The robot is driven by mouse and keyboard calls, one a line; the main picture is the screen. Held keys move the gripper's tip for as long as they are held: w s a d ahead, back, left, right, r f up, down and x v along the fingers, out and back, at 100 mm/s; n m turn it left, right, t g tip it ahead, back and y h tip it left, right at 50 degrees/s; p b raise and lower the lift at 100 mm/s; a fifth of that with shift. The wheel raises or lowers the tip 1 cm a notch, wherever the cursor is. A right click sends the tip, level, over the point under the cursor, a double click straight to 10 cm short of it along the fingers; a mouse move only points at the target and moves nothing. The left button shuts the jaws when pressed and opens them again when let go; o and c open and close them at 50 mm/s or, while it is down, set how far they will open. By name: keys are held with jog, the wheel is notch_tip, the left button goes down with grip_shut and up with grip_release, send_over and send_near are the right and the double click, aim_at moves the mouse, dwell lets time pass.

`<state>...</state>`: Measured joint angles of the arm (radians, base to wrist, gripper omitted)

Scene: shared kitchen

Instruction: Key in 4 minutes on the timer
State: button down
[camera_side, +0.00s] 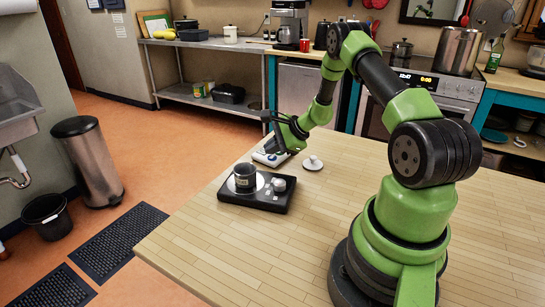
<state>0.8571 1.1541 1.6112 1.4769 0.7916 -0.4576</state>
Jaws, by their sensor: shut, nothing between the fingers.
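A small white device (266,159), which looks like the timer, lies on the wooden table near its far left edge. Its buttons and display are too small to read, and my arm's end partly covers it. My gripper (276,146) is shut and empty, directly over or very close to this device. I cannot tell whether the fingertips touch it.
A black hot-plate-like unit (250,201) stands in front of the device, with a dark pot (245,178) and a small white round piece (279,184) on it. A white knobbed lid (313,163) lies to the right. The table's front (230,255) is clear.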

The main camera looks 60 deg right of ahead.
aim_at(273, 158)
jog(key=shift+f, duration=0.35)
dwell(0.7)
jog(key=shift+r, duration=0.85)
notch_tip(273, 158, up, 6)
dwell(0.5)
dwell(2.3)
jog(key=shift+f, duration=3.05)
